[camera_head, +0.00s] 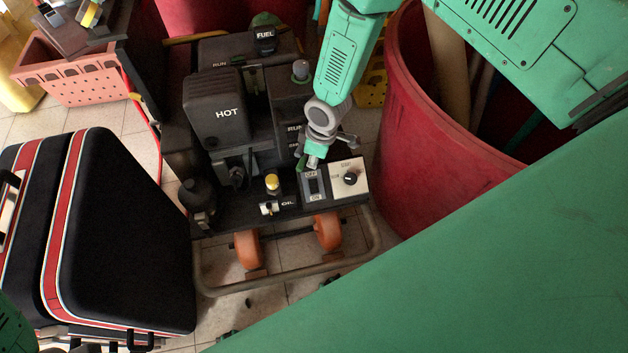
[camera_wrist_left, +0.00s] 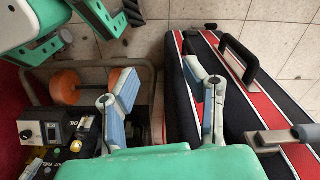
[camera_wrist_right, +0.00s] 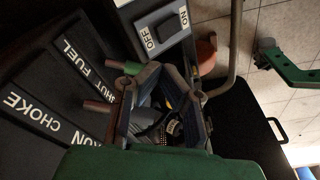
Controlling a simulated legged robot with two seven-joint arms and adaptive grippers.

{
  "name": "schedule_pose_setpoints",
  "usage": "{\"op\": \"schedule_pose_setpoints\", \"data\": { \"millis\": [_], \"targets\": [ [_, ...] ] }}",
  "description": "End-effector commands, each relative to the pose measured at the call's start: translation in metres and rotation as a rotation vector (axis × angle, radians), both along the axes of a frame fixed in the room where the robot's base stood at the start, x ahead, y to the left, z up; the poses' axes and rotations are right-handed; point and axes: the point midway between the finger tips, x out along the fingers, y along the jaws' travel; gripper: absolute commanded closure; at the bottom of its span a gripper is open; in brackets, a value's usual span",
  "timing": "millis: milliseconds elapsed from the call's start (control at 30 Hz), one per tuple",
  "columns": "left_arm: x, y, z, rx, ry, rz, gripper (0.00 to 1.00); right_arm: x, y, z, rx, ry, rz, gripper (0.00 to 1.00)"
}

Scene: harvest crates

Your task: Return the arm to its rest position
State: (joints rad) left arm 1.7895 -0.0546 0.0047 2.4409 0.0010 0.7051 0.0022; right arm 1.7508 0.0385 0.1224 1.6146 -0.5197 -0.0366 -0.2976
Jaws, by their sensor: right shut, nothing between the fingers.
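My right gripper (camera_head: 314,158) is at the end of the green arm that comes down in the head view. It is over the front right of a dark machine (camera_head: 285,120), close above the OFF/ON switch (camera_head: 313,185). In the right wrist view its fingers (camera_wrist_right: 162,72) converge in front of the machine's panel and are shut with nothing held. I cannot tell whether it touches the machine. My left gripper (camera_wrist_left: 162,82) shows in the left wrist view with its fingers wide apart and empty, above the floor between the machine and a striped suitcase (camera_wrist_left: 200,110).
The black and red suitcase (camera_head: 130,230) stands left of the machine in the head view. A large red bin (camera_head: 430,150) stands close to its right. A pink crate (camera_head: 85,80) is at the upper left. Some tiled floor is bare between suitcase and machine.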

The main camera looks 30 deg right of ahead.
Motion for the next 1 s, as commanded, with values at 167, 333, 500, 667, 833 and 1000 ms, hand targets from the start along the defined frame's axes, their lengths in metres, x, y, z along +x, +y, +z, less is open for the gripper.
{"op": "schedule_pose_setpoints", "data": {
  "millis": [167,333,500,667,833,1000],
  "targets": [
    [0.000,0.000,0.000,0.000,0.000,0.000,0.60,0.000,0.000,0.000,0.000,0.000,0.000,1.00],
    [0.000,0.000,0.001,0.000,0.000,0.000,0.60,-0.003,0.001,0.001,0.003,0.003,-0.005,1.00],
    [0.000,0.000,0.019,0.000,0.000,0.000,0.60,-0.053,0.007,0.014,0.043,0.045,-0.109,1.00],
    [0.000,0.000,0.052,0.000,0.000,0.000,0.60,-0.148,0.002,0.054,0.067,0.100,-0.360,1.00],
    [0.000,0.000,0.077,0.000,0.000,0.000,0.60,-0.228,-0.023,0.105,0.013,0.109,-0.606,1.00],
    [0.000,0.000,0.086,0.000,0.000,0.000,0.60,-0.265,-0.042,0.135,-0.041,0.092,-0.723,1.00]
  ]
}}
